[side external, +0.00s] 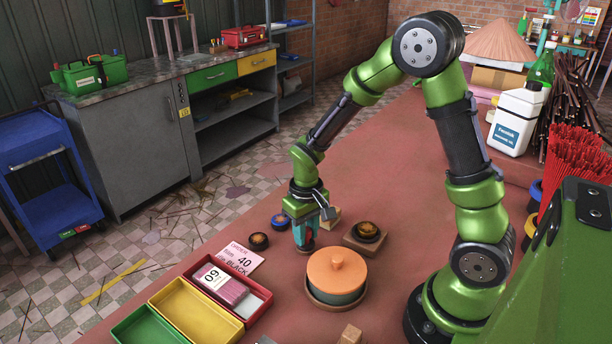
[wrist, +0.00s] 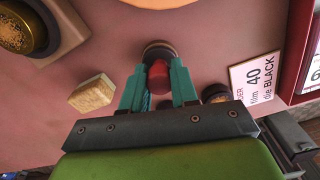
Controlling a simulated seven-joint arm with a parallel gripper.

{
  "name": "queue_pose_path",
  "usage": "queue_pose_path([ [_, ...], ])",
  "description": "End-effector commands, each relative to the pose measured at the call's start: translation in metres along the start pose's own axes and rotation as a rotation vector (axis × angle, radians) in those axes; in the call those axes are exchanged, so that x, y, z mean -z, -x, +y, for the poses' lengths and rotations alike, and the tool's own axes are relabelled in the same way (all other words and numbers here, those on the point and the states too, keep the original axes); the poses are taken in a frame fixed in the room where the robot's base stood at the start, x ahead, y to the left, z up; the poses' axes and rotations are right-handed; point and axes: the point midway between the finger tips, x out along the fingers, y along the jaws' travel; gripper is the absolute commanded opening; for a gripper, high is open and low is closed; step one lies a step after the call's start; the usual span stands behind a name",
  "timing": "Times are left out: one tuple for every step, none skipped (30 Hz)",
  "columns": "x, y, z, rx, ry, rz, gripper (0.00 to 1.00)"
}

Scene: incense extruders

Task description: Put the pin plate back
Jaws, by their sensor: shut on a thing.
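My gripper (side external: 304,243) points down at the red table, left of the wooden block with a dark round piece. In the wrist view its teal fingers (wrist: 158,88) are closed on a red-topped piece (wrist: 158,76). A dark round base (wrist: 159,50) shows just beyond the red part. I cannot tell whether this is the pin plate, or whether it touches the table. A third dark round piece (side external: 367,230) sits on the wooden block (side external: 357,244).
An orange-lidded pot (side external: 337,270) stands close in front of my gripper. A small wooden block (wrist: 92,95) lies beside it. A pink card (side external: 240,258) and red, yellow (side external: 195,313) and green trays lie to the left. The table behind the pot's right side is mostly clear.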

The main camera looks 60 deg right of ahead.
Motion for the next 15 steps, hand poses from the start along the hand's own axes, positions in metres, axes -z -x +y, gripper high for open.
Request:
queue_pose_path([
  [0.0000,-0.0006,0.0000,0.000,0.000,0.000,0.00],
  [0.0001,-0.0004,0.0000,0.000,-0.001,0.000,0.00],
  [-0.0001,-0.0005,0.0000,0.000,-0.001,0.000,0.30],
  [-0.0001,-0.0004,0.0000,0.000,-0.001,0.000,0.34],
  [-0.0001,-0.0004,0.0000,0.000,-0.001,0.000,0.39],
  [-0.0001,-0.0004,0.0000,0.000,-0.001,0.000,0.45],
  [-0.0001,-0.0004,0.0000,0.000,-0.001,0.000,0.50],
  [-0.0001,-0.0003,0.0000,0.000,-0.001,0.000,0.54],
  [-0.0002,-0.0003,-0.0001,0.000,-0.001,0.000,0.54],
  [-0.0001,-0.0003,-0.0001,0.000,-0.001,0.000,0.54],
  [-0.0001,-0.0003,-0.0001,0.000,-0.001,0.000,0.54],
  [-0.0001,-0.0003,-0.0001,0.000,-0.001,0.000,0.54],
  [-0.0001,-0.0003,-0.0001,0.000,-0.001,0.000,0.54],
  [-0.0001,-0.0003,-0.0001,0.000,-0.001,0.000,0.54],
  [-0.0001,-0.0001,-0.0001,0.000,-0.001,0.000,0.54],
])
